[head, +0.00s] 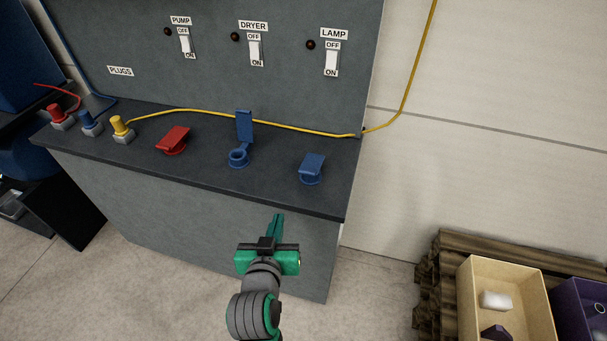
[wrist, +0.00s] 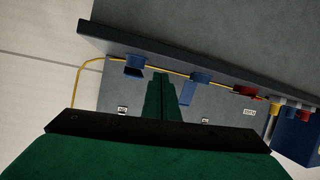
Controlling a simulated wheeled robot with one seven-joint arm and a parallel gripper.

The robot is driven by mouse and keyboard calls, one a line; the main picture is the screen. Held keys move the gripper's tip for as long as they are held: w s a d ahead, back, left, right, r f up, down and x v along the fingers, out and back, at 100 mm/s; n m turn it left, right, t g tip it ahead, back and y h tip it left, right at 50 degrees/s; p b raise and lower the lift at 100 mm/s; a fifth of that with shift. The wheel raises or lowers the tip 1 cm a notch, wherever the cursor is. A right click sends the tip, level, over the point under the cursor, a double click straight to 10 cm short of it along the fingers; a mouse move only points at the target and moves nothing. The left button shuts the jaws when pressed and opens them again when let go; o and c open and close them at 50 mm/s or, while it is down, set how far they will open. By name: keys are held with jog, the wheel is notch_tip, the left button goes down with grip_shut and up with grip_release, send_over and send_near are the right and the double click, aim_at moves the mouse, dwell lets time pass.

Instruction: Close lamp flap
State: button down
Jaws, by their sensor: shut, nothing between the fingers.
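Three flap sockets stand in a row on the grey counter. The right one, below the LAMP switch, is a blue socket with a blue flap (head: 312,164); its lid sits low and tilted over the socket, and I cannot tell if it is fully shut. In the wrist view this lamp flap (wrist: 134,70) is left of the fingers. The middle socket's blue flap (head: 244,126) stands upright, open; it also shows in the wrist view (wrist: 187,96). My gripper (head: 278,218) is shut and empty, in front of the counter edge, apart from the flaps.
A red flap socket (head: 173,140) is at the left of the row. Red, blue and yellow plugs (head: 121,128) stand farther left. A yellow cable (head: 290,126) runs behind the sockets. The LAMP switch (head: 331,59) is on the panel. A pallet with bins (head: 500,265) stands at lower right.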

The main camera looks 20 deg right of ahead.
jog(key=w+d+r+m+g+h, duration=0.2)
jog(key=d+r+m, duration=0.15)
jog(key=r, duration=0.65)
jog(key=x, duration=0.8)
jog(key=f+x, duration=0.1)
jog(key=x, duration=0.3)
jog(key=shift+s+d, duration=0.1)
jog(key=shift+s, duration=0.25)
jog(key=shift+w+d+f, duration=0.1)
jog(key=shift+w+f, duration=0.2)
jog(key=shift+f, duration=0.25)
jog(key=shift+s+a+f, duration=0.1)
jog(key=shift+s+f, duration=0.05)
jog(key=shift+f, duration=0.65)
jog(key=shift+s+a+f, duration=0.15)
jog(key=shift+f, duration=0.65)
jog(key=shift+r, duration=0.2)
